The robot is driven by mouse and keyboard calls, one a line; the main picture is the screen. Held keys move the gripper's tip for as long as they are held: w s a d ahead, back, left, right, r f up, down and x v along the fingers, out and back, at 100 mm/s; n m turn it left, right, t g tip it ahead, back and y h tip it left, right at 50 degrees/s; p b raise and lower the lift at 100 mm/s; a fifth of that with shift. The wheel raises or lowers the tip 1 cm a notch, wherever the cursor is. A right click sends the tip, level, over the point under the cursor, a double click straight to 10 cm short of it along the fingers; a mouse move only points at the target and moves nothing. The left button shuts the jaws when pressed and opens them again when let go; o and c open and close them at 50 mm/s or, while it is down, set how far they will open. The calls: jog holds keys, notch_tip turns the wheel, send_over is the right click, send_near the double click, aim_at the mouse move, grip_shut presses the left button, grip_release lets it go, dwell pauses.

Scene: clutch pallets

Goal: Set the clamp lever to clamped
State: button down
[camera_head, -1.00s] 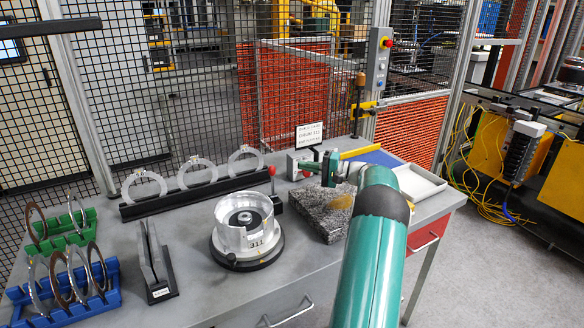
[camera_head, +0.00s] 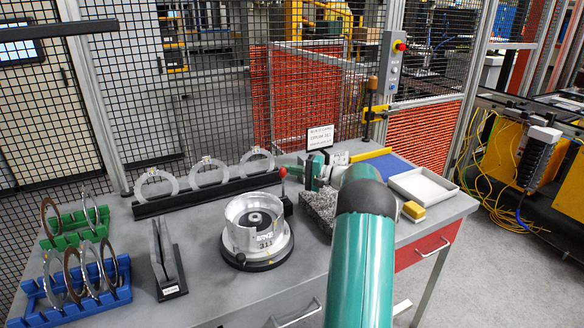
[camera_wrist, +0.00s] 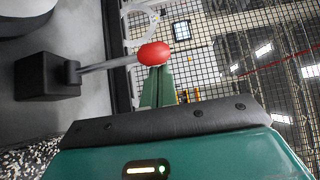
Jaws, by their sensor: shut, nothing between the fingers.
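The clamp lever is a grey rod with a red knob (camera_head: 283,172) on a black base block (camera_wrist: 45,78). It stands roughly upright beside the silver round fixture (camera_head: 240,238). In the wrist view, the rod (camera_wrist: 108,64) runs from the block to the red knob (camera_wrist: 154,53). My gripper (camera_head: 305,172) is just right of the knob in the head view. In the wrist view, the green fingers of my gripper (camera_wrist: 158,85) are together and empty, with their tips close to the knob. I cannot tell whether they touch it.
A speckled stone block (camera_head: 318,208) lies under my arm. A rack of clear rings (camera_head: 205,195) stands behind the fixture. Green (camera_head: 75,232) and blue (camera_head: 75,290) ring racks are at left. A small sign (camera_head: 320,137), white tray (camera_head: 422,187) and yellow block (camera_head: 414,211) stand at right.

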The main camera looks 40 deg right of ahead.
jog(key=shift+a, duration=0.1)
dwell(0.4)
jog(key=shift+s+n, duration=0.25)
jog(key=shift+n, duration=0.05)
jog(key=shift+s+a+t+y, duration=0.1)
jog(key=shift+s+t+y, duration=0.15)
jog(key=shift+t+y, duration=0.05)
jog(key=s+a+f+n+t+y, duration=0.1)
jog(key=s+a+f+n, duration=0.1)
jog(key=s, duration=0.4)
jog(key=shift+s+f, duration=0.15)
jog(key=shift+f, duration=0.3)
dwell(0.4)
